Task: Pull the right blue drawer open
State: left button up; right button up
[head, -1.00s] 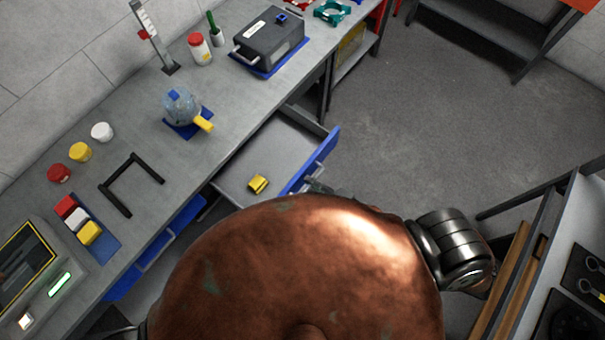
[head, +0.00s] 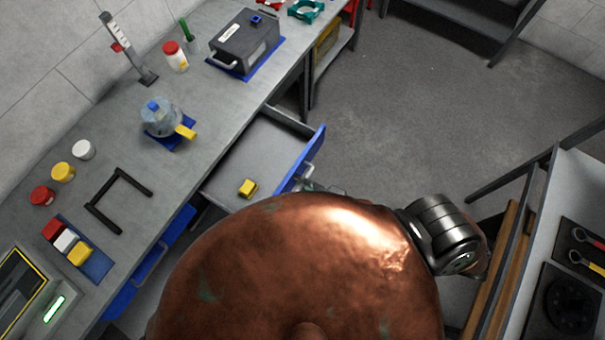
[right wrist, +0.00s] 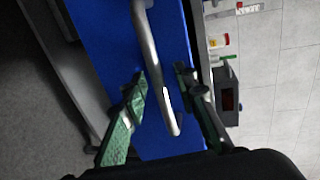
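The right blue drawer (head: 312,150) stands well out from the bench, its grey inside showing with a small yellow block (head: 247,188) in it. Its metal bar handle (head: 308,172) is on the blue front and also shows in the right wrist view (right wrist: 150,55). My right gripper (right wrist: 162,78) is open there, with one green-padded finger on each side of the handle's near end and gaps beside the bar. In the head view the gripper (head: 325,188) is mostly hidden behind my copper-coloured body part. My left gripper is not in view.
The bench top (head: 190,185) holds a jar with a yellow spout (head: 162,118), a grey case (head: 243,42), a black frame (head: 105,205) and several lidded pots. Another blue drawer front (head: 150,262) is at left. Floor (head: 410,110) beyond the open drawer is clear.

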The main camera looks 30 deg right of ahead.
jog(key=v, duration=1.2)
dwell(0.3)
jog(key=s+d+f+n+g+h, duration=0.2)
jog(key=d+f+n+g+h, duration=0.3)
jog(key=f, duration=0.9)
jog(key=s+d+f+n+h, duration=0.1)
jog(key=d+f+n, duration=0.2)
jog(key=d+f, duration=0.8)
jog(key=s+a+f+n+g+h, duration=0.1)
jog(key=s+a+f+n+g, duration=0.1)
jog(key=s+f, duration=0.6)
jog(key=s+a+f+n+g+h, duration=0.1)
jog(key=s+a+f+n+g, duration=0.2)
jog(key=s+f, duration=0.6)
jog(key=s+a+g, duration=0.2)
jog(key=s, duration=0.2)
jog(key=shift+s, duration=0.15)
jog(key=shift+a, duration=0.1)
